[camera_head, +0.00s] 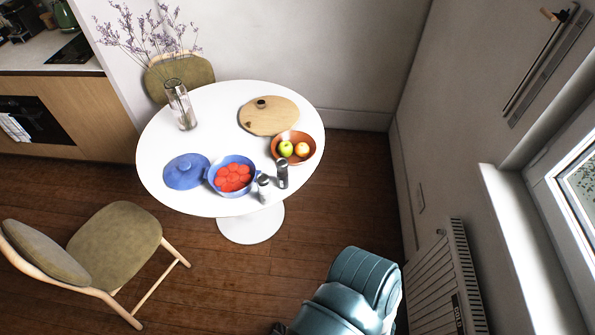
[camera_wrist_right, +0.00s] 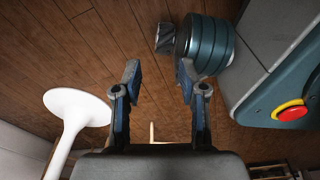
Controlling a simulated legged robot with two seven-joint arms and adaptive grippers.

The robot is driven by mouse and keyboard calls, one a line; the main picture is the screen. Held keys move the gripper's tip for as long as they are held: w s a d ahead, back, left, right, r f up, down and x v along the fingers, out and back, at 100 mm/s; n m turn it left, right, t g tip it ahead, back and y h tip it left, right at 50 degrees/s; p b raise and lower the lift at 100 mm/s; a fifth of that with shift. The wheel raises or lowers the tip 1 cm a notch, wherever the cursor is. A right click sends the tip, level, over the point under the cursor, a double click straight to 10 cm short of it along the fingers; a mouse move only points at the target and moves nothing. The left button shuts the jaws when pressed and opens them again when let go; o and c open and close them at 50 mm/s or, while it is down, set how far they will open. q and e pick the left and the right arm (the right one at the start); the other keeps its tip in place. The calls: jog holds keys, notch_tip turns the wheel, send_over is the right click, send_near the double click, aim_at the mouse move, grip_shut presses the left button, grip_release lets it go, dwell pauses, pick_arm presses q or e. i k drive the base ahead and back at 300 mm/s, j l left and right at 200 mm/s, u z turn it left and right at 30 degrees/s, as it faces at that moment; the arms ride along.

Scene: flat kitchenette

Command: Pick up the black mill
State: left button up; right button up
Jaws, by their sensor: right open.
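The black mill (camera_head: 282,174) stands upright on the white round table (camera_head: 222,105), near its front right edge. A pale grey mill (camera_head: 264,188) stands just left of it and nearer the edge. My right gripper (camera_wrist_right: 159,75) shows in the right wrist view with its two fingers spread apart and nothing between them. Wooden floor and the table's white foot (camera_wrist_right: 78,106) show beyond it; no mill is in that view. A teal part of my arm shows at the bottom of the head view, away from the table. My left gripper is in neither view.
A blue pot (camera_head: 212,180) with red food, its blue lid (camera_head: 186,171), a fruit bowl (camera_head: 311,158), a wooden board (camera_head: 268,122) and a glass vase (camera_head: 181,106) crowd the table. A chair (camera_head: 118,240) stands front left; a radiator (camera_head: 440,280) is at right.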

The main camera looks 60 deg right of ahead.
aim_at(281, 162)
jog(key=l+z, duration=0.15)
jog(key=z, duration=0.25)
jog(key=i+l+z, duration=0.1)
jog(key=z, duration=0.25)
jog(key=l+z, duration=0.15)
jog(key=z, duration=0.25)
jog(key=i+l+z, duration=0.1)
jog(key=z, duration=0.3)
